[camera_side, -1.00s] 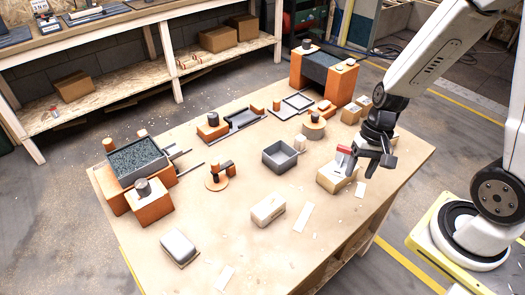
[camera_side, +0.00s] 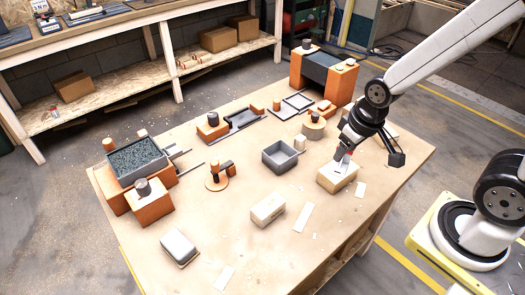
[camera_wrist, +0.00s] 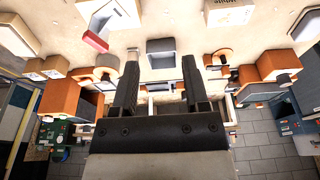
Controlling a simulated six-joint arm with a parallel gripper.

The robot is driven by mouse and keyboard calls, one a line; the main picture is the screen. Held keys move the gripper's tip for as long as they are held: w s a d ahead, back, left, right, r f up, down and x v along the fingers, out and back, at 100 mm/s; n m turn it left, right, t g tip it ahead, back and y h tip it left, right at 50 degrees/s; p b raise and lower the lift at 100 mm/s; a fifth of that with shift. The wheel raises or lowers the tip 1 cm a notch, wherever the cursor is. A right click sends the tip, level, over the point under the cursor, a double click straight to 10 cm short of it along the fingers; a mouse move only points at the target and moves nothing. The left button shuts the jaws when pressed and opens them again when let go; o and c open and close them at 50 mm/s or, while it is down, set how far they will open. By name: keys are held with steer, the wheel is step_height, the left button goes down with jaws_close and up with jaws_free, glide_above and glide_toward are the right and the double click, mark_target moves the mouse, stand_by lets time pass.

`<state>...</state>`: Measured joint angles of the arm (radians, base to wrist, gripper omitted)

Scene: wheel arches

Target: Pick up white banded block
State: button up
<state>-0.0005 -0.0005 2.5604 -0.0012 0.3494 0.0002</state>
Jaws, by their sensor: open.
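My gripper (camera_side: 346,150) is open, pointing down above the far edge of a cream box (camera_side: 337,178) in the side view. A small red piece (camera_side: 351,153) shows beside the fingertips, partly hidden. In the wrist view my gripper (camera_wrist: 161,58) shows two dark fingers spread with nothing clearly between them. A grey piece with a red end (camera_wrist: 95,41) lies left of the fingers. A box marked "White" (camera_wrist: 235,14) is at the top right; it seems to be the cream box (camera_side: 268,209) in the side view. I cannot make out a white band on any block.
A grey tray (camera_side: 270,155) and a pale cylinder (camera_side: 300,143) stand left of my gripper. Orange stands (camera_side: 148,207) and a dark-topped orange arch (camera_side: 300,72) stand farther away. Cartons (camera_side: 366,103) are behind.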

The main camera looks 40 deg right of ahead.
stand_by(0.4)
steer(key=o, duration=0.6)
steer(key=n+g, duration=0.3)
steer(key=n, duration=1.6)
glide_above(269, 205)
step_height(269, 205, down, 12)
steer(key=shift+r, duration=0.15)
steer(key=shift+f+m, duration=0.3)
steer(key=shift+f, duration=1)
